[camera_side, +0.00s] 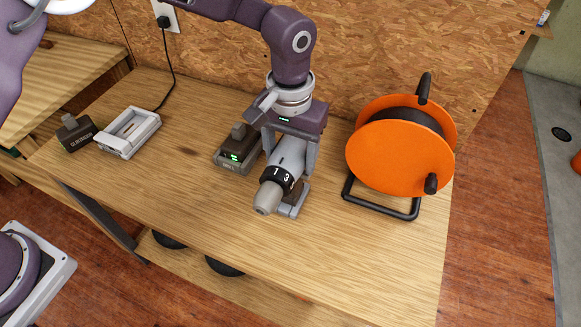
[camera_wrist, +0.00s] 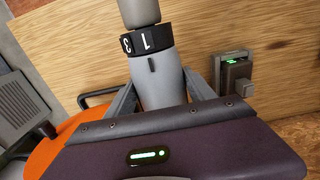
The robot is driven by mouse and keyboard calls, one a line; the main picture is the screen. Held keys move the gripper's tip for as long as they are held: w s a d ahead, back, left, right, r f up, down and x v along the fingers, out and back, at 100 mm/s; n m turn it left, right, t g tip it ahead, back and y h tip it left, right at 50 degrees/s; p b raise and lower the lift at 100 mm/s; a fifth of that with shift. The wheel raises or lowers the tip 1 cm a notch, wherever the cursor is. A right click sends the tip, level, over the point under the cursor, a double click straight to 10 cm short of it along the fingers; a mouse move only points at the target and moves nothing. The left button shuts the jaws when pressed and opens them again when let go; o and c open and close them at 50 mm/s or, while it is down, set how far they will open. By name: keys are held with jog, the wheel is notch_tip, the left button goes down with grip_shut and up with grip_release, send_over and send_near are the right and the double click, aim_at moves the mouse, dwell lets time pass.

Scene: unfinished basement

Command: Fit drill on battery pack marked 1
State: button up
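The grey drill (camera_side: 287,158) has a black collar with white numerals and its nose toward the side camera. It also shows in the wrist view (camera_wrist: 158,86). My gripper (camera_side: 290,160) has a finger on each side of the drill's body, and both appear to touch it. A dark battery pack (camera_side: 237,158) with green lights stands just left of the drill; it also shows in the wrist view (camera_wrist: 235,77). A second dark pack (camera_side: 76,133) sits at the far left; its small marking is unreadable. I cannot tell which pack is marked 1, or whether the drill touches the bench.
A pale charger (camera_side: 128,133) lies beside the far-left pack, its cord running to a wall outlet (camera_side: 165,17). An orange cable reel (camera_side: 400,155) on a black stand is close to the drill's right. The bench (camera_side: 190,215) is clear in front. A chipboard wall stands behind.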

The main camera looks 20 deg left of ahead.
grip_shut()
jog(key=shift+r, duration=0.1)
jog(key=r, duration=1)
jog(key=shift+w+a+r, duration=0.1)
jog(key=shift+w+a, duration=0.05)
jog(key=shift+w, duration=0.05)
jog(key=w+a+r, duration=0.2)
jog(key=w+a, duration=0.1)
jog(key=a, duration=0.5)
jog(key=w+a+r, duration=0.3)
jog(key=w+a, duration=0.1)
jog(key=a, duration=0.4)
jog(key=shift+w+a+r, duration=0.3)
jog(key=shift+a+r, duration=0.05)
